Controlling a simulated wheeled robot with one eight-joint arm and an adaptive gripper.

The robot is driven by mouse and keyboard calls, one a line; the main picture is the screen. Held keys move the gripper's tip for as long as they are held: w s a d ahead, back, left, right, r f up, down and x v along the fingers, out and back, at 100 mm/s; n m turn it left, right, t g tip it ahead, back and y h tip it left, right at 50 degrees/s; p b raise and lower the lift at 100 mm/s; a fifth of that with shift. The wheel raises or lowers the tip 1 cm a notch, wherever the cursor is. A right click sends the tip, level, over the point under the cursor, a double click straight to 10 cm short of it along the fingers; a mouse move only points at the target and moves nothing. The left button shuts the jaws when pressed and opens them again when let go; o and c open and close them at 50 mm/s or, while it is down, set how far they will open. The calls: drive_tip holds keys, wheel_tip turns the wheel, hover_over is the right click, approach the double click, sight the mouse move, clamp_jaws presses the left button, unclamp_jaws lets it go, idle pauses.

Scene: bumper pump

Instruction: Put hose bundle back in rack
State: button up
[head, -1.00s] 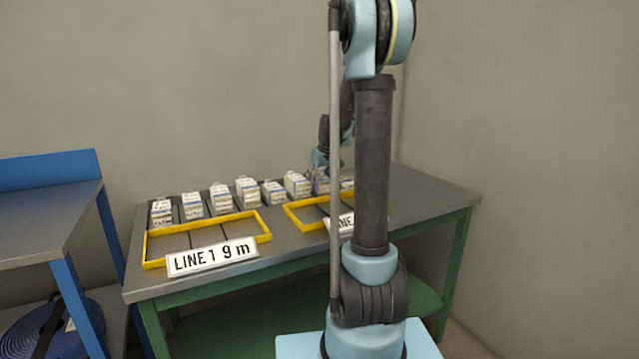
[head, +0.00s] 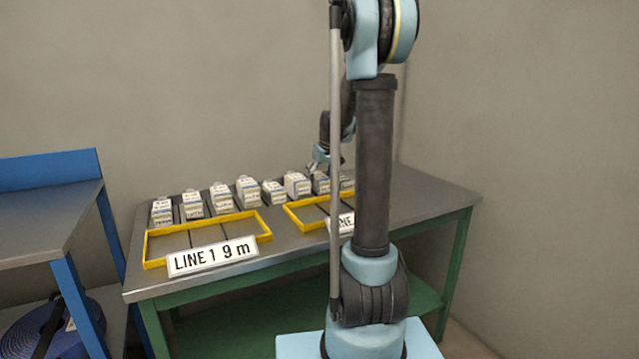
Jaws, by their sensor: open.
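Several small white-and-grey labelled bundles stand in a row along the back of the green-legged table; one is the bundle (head: 247,190) left of the middle. They are too small for me to tell whether they are hose bundles. Dark dividers beside some of them look like a rack. My gripper (head: 325,166) is open and empty, just above the bundle (head: 320,184) near the right end of the row. My own arm column hides part of the row's right end. A blue coiled hose (head: 50,330) lies under the blue bench at left.
Two yellow frames lie on the table (head: 440,195): the left frame (head: 207,218) has a "LINE 1 9 m" sign (head: 212,256); the right frame (head: 300,222) is partly hidden by my arm. The blue bench (head: 45,215) stands at left. The table's right end is bare.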

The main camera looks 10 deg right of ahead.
drive_tip(key=v, duration=1)
drive_tip(key=shift+s+d+r, duration=0.15)
drive_tip(key=shift+r, duration=0.1)
drive_tip(key=shift+s, duration=0.1)
